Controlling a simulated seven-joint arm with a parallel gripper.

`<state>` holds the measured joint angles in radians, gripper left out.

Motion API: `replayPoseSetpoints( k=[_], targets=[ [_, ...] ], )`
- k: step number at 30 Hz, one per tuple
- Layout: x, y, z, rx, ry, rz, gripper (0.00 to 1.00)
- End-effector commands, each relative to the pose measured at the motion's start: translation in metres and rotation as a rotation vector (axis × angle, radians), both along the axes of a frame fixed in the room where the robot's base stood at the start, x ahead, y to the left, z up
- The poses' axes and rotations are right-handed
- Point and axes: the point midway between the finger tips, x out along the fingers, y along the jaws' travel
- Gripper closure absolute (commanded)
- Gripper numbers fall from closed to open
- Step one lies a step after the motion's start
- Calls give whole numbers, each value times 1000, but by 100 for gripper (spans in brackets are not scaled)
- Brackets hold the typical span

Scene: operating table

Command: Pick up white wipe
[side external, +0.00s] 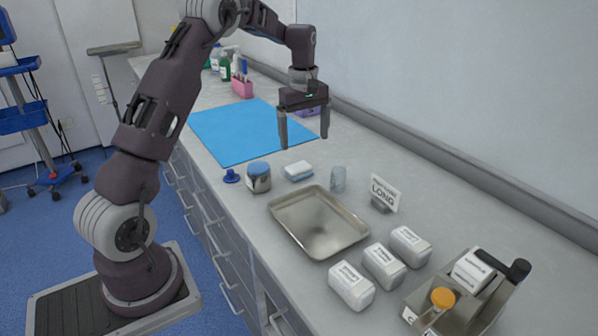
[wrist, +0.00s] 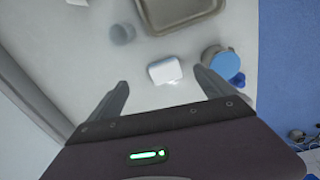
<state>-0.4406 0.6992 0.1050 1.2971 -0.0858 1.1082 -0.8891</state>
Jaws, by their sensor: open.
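A small white block with a blue lower layer, which looks like the white wipe (side external: 298,171), lies flat on the counter between a blue-lidded jar and a clear cup. In the wrist view the wipe (wrist: 165,71) shows ahead of the gap between the fingers. My gripper (side external: 304,141) is open and empty, pointing down above the counter, apart from the wipe. Both fingers also show in the wrist view (wrist: 160,77), spread to either side of the wipe.
The jar (side external: 259,178) and clear cup (side external: 338,179) stand close beside the wipe. A metal tray (side external: 318,224), a "LONG" sign (side external: 384,192) and several white packs (side external: 384,264) lie nearer the camera. A blue mat (side external: 240,131) lies behind. A wall borders the counter.

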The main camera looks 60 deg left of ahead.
Motion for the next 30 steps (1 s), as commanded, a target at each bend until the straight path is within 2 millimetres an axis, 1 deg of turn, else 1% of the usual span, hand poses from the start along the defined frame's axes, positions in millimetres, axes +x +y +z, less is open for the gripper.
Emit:
replayPoseSetpoints(
  k=[1,3,4,11,15,19,25,29,30],
  targets=[
    [4,14,-19,-8,19,55,6],
    [7,25,-34,-13,34,106,6],
    [7,27,-39,-15,37,118,6],
    [5,33,-71,-17,43,131,6],
    [2,38,-98,-18,43,128,6],
    [3,38,-111,-16,40,127,6],
    [3,38,-112,-15,39,126,6],
    [3,38,-112,-15,39,126,32],
    [3,38,-112,-15,39,126,40]
  ],
)
